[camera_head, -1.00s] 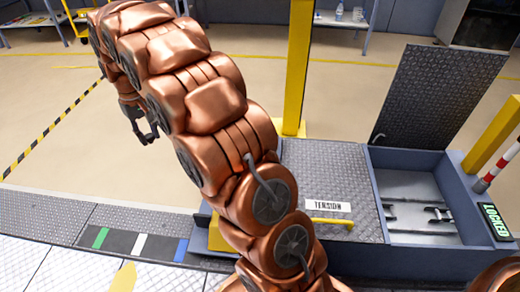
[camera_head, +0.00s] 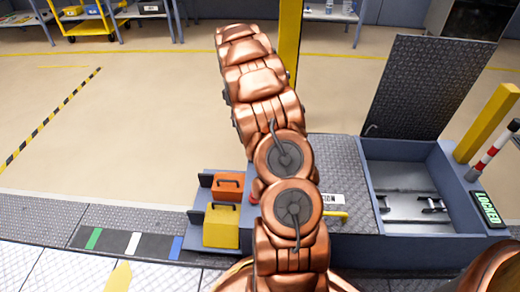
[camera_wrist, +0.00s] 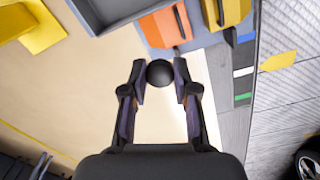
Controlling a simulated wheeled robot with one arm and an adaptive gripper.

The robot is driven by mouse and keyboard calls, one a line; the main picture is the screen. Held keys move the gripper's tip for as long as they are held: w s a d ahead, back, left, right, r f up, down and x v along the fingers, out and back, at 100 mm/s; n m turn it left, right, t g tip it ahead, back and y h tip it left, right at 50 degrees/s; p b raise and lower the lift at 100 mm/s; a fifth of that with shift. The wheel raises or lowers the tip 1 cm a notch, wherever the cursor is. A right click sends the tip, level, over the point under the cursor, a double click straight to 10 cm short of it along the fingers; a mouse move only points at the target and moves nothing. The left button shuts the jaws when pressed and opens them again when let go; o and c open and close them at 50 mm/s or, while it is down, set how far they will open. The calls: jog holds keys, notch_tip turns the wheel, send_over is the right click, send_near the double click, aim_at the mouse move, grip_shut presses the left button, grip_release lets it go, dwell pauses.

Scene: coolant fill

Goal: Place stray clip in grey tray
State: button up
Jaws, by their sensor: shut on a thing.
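My gripper (camera_wrist: 160,88) shows in the wrist view, with its two dark fingers shut on a dark round piece (camera_wrist: 160,73). Its shape is too plain to tell for certain that it is the stray clip. A grey open tray or box (camera_wrist: 92,22) is at the top of the wrist view, ahead of the fingertips and apart from them. Only its near corner and part of its inside show. In the head view my arm hides the gripper and the held piece, and I cannot make out this tray there.
An orange case (camera_head: 228,187) and a yellow case (camera_head: 221,226) with dark handles stand left of my arm. To the right is an open floor compartment (camera_head: 405,205) with its hatch lid (camera_head: 425,88) raised. A yellow post (camera_head: 290,50) stands behind my arm.

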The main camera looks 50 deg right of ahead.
jog(key=s+d+f+n, duration=0.1)
jog(key=s+d+f, duration=0.3)
jog(key=d, duration=0.3)
notch_tip(320, 180, down, 10)
jog(key=b, duration=0.3)
jog(key=shift+r+b, duration=0.15)
jog(key=shift+b, duration=0.2)
jog(key=shift+a, duration=0.1)
jog(key=o, duration=0.7)
